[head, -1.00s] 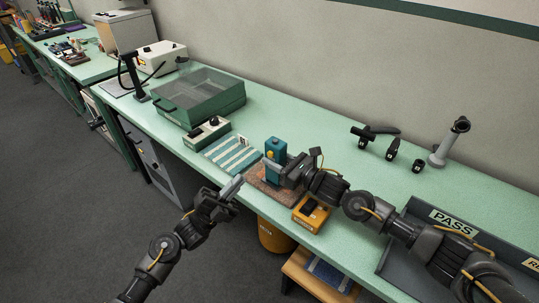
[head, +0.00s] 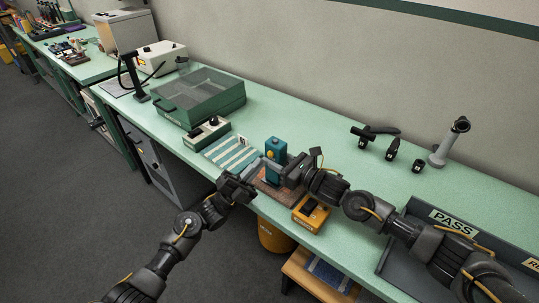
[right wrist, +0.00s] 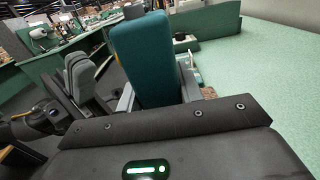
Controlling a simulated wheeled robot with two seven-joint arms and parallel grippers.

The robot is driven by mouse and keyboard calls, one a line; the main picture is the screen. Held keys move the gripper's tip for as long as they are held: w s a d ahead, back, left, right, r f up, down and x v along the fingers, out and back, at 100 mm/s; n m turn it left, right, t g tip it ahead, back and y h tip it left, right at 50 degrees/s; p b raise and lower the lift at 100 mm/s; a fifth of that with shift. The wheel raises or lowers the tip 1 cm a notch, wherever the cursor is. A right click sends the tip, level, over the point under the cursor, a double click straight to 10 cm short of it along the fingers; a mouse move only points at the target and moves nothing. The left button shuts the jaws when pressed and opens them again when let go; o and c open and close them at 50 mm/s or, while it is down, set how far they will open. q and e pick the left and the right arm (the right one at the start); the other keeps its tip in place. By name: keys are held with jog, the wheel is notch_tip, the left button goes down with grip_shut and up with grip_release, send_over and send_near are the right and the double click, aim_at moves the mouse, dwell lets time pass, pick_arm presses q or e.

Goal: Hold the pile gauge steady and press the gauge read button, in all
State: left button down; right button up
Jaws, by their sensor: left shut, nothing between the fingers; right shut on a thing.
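The pile gauge (head: 276,149) is a teal upright block with a small yellow spot on its front face. It stands on a brownish carpet piece (head: 268,189) near the bench's front edge. My right gripper (head: 284,171) is shut on the gauge from the right; in the right wrist view the gauge (right wrist: 148,58) rises upright beyond the gripper body. My left gripper (head: 251,172) is shut and empty, its fingertips close in front of the gauge's left side. It also shows in the right wrist view (right wrist: 84,72). I cannot tell whether its tips touch the gauge.
A green lidded box (head: 200,95) stands farther back left. A PASS tray (head: 415,212) is at the right. Bench behind the gauge is clear.

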pick_arm(q)
jog(key=shift+w+d, duration=0.35)
jog(key=shift+w, duration=0.15)
jog(key=shift+w+d, duration=0.1)
dwell(1.7)
jog(key=shift+w+d, duration=0.15)
jog(key=shift+w, duration=0.1)
jog(key=shift+w+d, duration=0.3)
jog(key=shift+w, duration=0.1)
dwell(0.8)
jog(key=shift+s+a, duration=0.1)
dwell(0.3)
jog(key=shift+s+a, duration=0.45)
jog(key=shift+s, duration=0.2)
jog(key=shift+s+a, duration=0.75)
jog(key=shift+s, duration=0.3)
jog(key=shift+s+a, duration=0.7)
jog(key=shift+s, duration=0.3)
